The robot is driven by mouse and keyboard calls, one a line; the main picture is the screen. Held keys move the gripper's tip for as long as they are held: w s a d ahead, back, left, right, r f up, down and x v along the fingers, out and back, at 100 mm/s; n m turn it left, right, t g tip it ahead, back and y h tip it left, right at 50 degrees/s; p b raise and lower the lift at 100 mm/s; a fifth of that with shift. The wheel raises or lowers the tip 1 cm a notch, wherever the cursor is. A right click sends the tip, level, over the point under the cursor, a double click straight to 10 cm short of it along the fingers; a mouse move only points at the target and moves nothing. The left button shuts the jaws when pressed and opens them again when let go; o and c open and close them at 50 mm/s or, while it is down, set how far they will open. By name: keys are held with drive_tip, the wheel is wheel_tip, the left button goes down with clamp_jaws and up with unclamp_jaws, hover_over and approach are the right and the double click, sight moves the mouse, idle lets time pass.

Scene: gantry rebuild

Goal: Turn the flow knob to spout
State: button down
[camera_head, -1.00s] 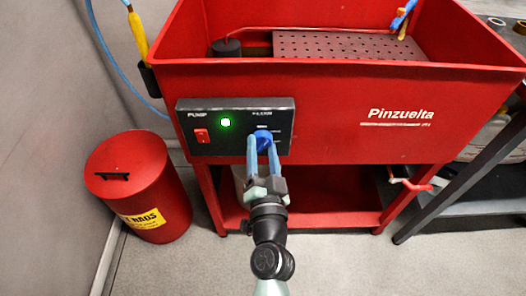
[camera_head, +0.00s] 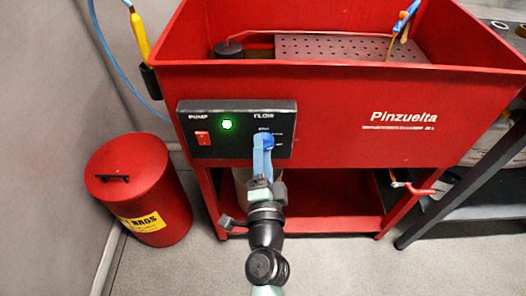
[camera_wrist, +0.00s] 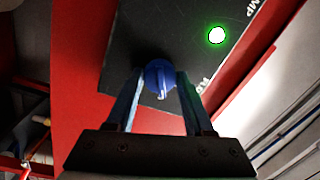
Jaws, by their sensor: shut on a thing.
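The blue flow knob (camera_head: 268,142) is on the right half of the black control panel (camera_head: 237,112), under the word FLOW. My gripper (camera_head: 263,148) is shut on the knob from the front. In the wrist view the blue knob (camera_wrist: 158,76) sits between the two blue fingers of my gripper (camera_wrist: 160,85), with a pale pointer mark toward the bottom of that picture. In the head view the fingers cover part of the knob and its lettering, so I cannot read which setting it points to. The green light (camera_head: 227,125) on the panel is lit.
A red pump switch (camera_head: 203,138) is left of the light. The panel is on the front of a red parts washer (camera_head: 335,120). A red lidded bin (camera_head: 140,190) stands at the left, and a dark metal frame (camera_head: 450,195) at the right. The floor in front is clear.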

idle(0.4)
drive_tip(key=shift+c, duration=1.4)
unclamp_jaws()
drive_tip(key=shift+s, duration=0.1)
drive_tip(key=s+f+b, duration=0.1)
drive_tip(key=s+b, duration=0.2)
drive_tip(key=s, duration=0.9)
drive_tip(key=shift+s+d+b, duration=0.3)
drive_tip(key=shift+s+b, duration=0.1)
drive_tip(key=shift+r, duration=0.1)
